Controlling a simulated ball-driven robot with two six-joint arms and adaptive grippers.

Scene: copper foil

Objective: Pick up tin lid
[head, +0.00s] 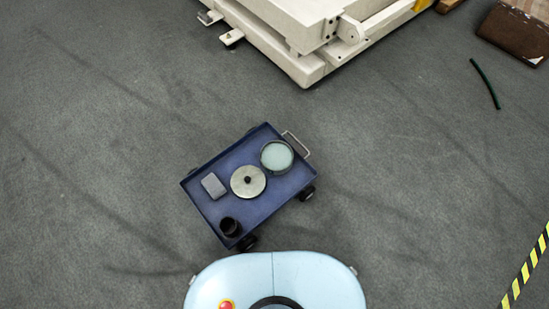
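A round, pale metal disc with a dark knob at its centre, which looks like the tin lid (241,187), lies in the middle of a blue cart tray (262,213). A round tin or dish with a pale green inside and a dark rim (277,156) is at the tray's upper right, just beside the disc. Neither of my grippers is in view.
The tray also holds a small grey block (213,185) and a black cup (230,227). The cart has black wheels and a metal handle (296,144). White machinery (310,62) stands at the top. Yellow-black tape (526,268) is at the right. Open floor surrounds the cart.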

